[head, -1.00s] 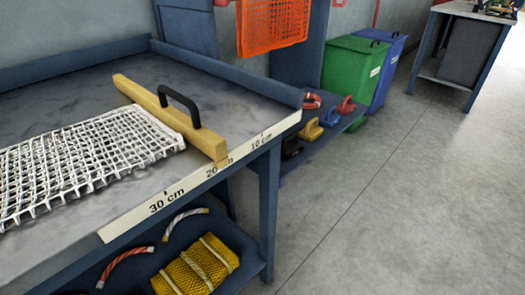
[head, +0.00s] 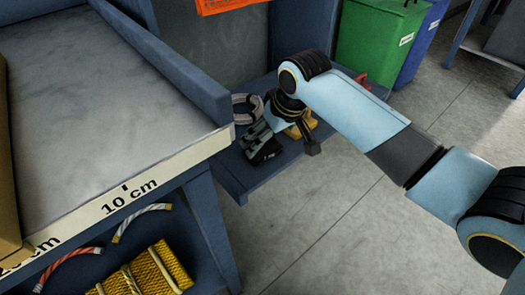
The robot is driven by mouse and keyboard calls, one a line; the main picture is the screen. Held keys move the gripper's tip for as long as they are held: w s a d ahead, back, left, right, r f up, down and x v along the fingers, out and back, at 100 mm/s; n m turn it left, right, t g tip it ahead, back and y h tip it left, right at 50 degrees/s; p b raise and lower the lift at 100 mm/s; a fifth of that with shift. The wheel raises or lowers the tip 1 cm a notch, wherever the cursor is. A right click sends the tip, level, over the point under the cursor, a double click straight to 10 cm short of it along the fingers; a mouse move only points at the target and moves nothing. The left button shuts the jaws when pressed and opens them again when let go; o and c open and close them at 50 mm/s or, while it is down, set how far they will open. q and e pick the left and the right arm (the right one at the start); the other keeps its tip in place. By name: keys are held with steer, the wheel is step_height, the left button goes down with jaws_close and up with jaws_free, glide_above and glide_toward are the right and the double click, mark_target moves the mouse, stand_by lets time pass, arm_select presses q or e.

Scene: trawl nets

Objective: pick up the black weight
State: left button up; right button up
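The black weight (head: 267,154) sits on the low blue shelf beyond the end of the table, in the head view. My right arm comes in from the right, and its gripper (head: 258,141) points down at the weight. The gripper's dark fingers overlap the weight in the picture and hide part of it. I cannot tell whether they are shut on it or only beside it. My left gripper is not in view.
A yellow weight (head: 304,124) stands close behind my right gripper, partly hidden. A rope loop (head: 246,108) lies left of it. A red weight (head: 362,81) is farther back. The table corner (head: 222,138) is close on the left. Open floor (head: 350,220) lies right.

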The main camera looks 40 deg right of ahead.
steer(key=shift+w+f, duration=0.15)
steer(key=shift+f, duration=0.25)
steer(key=shift+w+f, duration=0.15)
steer(key=shift+f, duration=0.1)
steer(key=b+x, duration=0.1)
steer(key=x, duration=0.1)
steer(key=b+x, duration=0.2)
steer(key=shift+w+a, duration=0.1)
steer(key=shift+w, duration=0.15)
steer(key=shift+w+f, duration=0.2)
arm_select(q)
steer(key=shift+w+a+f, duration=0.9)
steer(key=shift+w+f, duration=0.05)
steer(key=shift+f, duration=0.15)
arm_select(e)
steer(key=shift+r, duration=0.1)
steer(key=c, duration=1.4)
steer(key=shift+c, duration=0.7)
